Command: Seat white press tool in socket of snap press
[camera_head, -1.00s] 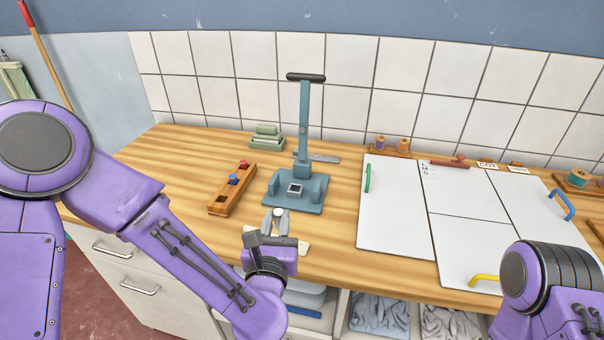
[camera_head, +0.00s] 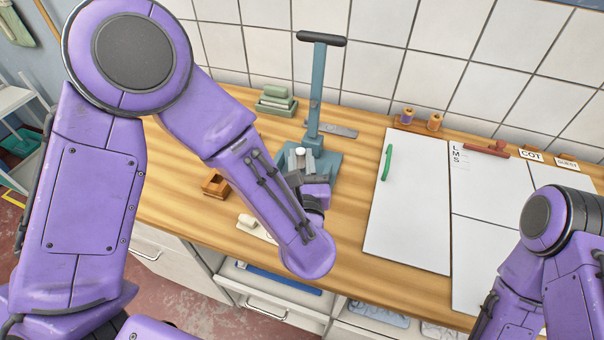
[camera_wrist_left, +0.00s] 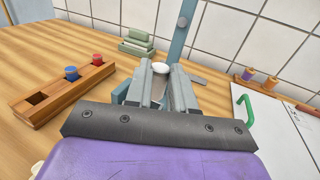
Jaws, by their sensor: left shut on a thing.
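The white press tool (camera_wrist_left: 160,68) shows as a small round white top between the fingers of my left gripper (camera_wrist_left: 163,85) in the left wrist view. In the head view the tool's white top (camera_head: 300,151) also shows between the fingertips of the left gripper (camera_head: 301,160). That gripper is shut on it, over or just in front of the base of the blue-grey snap press (camera_head: 314,105). The press lever stands upright with a black handle. The socket is hidden behind the gripper, so I cannot tell whether the tool touches it. My right gripper is out of view.
A wooden rack (camera_wrist_left: 65,88) with a blue and a red tool lies left of the press. Green blocks (camera_head: 276,101) and a metal strip (camera_head: 332,128) lie behind. White boards (camera_head: 410,215) and thread spools (camera_head: 434,122) are at the right. A white piece (camera_head: 246,220) lies near the front edge.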

